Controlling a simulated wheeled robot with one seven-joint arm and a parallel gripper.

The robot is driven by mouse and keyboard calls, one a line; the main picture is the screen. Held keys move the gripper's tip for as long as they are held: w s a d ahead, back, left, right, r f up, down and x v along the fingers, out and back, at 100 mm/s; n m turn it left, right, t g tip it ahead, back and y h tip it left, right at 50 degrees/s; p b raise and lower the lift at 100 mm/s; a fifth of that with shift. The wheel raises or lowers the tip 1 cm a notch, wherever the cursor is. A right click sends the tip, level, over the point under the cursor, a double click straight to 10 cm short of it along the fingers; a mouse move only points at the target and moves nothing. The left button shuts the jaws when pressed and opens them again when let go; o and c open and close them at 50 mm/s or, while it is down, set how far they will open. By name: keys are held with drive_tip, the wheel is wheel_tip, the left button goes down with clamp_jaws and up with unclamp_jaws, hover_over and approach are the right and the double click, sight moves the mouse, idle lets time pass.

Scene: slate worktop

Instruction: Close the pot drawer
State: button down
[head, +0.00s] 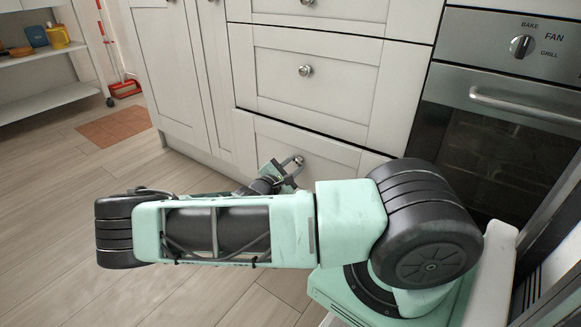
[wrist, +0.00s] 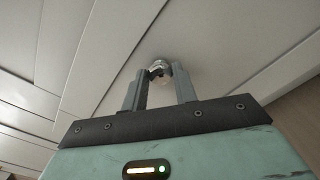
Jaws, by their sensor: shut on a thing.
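The bottom drawer (head: 262,138) is a pale panelled front low in the cabinet, and I take it to be the pot drawer. A thin dark gap runs along its top edge; I cannot tell how far out it stands. Its round metal knob (head: 299,159) is at my gripper (head: 291,169). In the wrist view the knob (wrist: 161,72) sits between the two grey fingertips of my gripper (wrist: 159,80), which is shut on it. The drawer front (wrist: 225,45) fills much of that view. My arm hides the lower part of the drawer in the head view.
Two more drawers are above, the middle one (head: 340,83) with its own knob. An oven (head: 510,120) stands at right and cabinet doors (head: 172,70) at left. A shelf cart (head: 45,105) and an orange mat (head: 116,126) are farther left. Wooden floor (head: 60,200) is clear at left.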

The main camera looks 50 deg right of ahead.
drive_tip(key=shift+w+d+p, duration=0.1)
drive_tip(key=shift+d+p, duration=0.45)
drive_tip(key=shift+d, duration=0.9)
drive_tip(key=c, duration=1.1)
unclamp_jaws()
drive_tip(key=shift+d, duration=0.1)
drive_tip(key=s+a+p, duration=0.1)
drive_tip(key=a+p, duration=0.5)
drive_tip(key=a, duration=1.1)
drive_tip(key=shift+s+a, duration=0.2)
